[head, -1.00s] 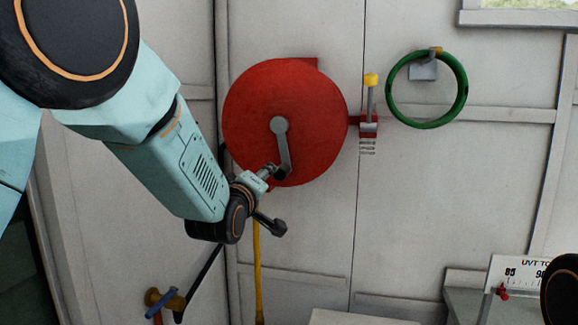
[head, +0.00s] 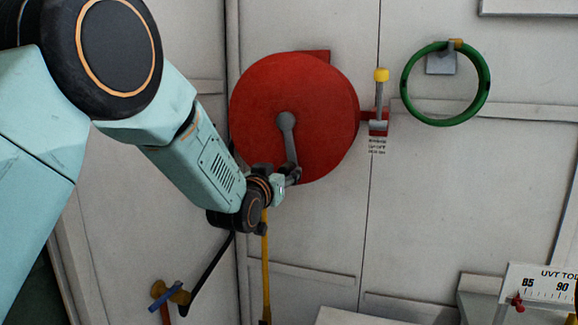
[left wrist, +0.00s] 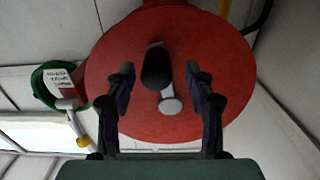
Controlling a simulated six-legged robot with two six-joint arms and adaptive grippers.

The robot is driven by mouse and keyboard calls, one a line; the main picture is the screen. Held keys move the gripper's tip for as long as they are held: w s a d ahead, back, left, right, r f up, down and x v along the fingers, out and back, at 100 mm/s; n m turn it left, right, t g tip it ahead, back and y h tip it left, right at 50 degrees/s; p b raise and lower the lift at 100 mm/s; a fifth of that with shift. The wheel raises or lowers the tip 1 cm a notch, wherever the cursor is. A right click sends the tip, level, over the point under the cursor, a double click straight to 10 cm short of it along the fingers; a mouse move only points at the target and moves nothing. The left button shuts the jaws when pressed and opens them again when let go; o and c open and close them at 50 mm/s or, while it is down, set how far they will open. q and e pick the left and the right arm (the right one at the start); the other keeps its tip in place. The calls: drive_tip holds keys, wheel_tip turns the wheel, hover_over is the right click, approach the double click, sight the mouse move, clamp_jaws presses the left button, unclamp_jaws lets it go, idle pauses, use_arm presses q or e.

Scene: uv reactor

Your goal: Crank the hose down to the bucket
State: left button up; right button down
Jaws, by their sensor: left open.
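The red hose reel (head: 258,110) is mounted on the wall. Its grey crank arm (head: 289,140) hangs down from the hub, slightly right, and ends in a dark handle. My left gripper (head: 288,181) is at that handle; the contact is too small to tell in the head view. In the left wrist view my left gripper (left wrist: 160,86) is open, with the dark crank handle (left wrist: 157,67) between its fingers and gaps on both sides. The yellow hose (head: 265,260) hangs straight down below the reel. No bucket shows. My right gripper is not in view.
A lever with a yellow knob (head: 381,75) stands right of the reel. A green ring wheel (head: 405,100) is farther right. A blue-handled valve (head: 165,297) is low on the left. A white scale board (head: 540,285) stands at the lower right.

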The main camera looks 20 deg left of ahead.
use_arm(q)
drive_tip(key=w, duration=0.3)
drive_tip(key=shift+d+r+p, duration=0.15)
drive_tip(key=shift+d+p, duration=0.2)
drive_tip(key=shift+w+a, duration=0.15)
drive_tip(key=shift+w, duration=0.45)
drive_tip(key=c, duration=0.3)
drive_tip(key=shift+s, duration=0.1)
drive_tip(key=c, duration=0.5)
clamp_jaws()
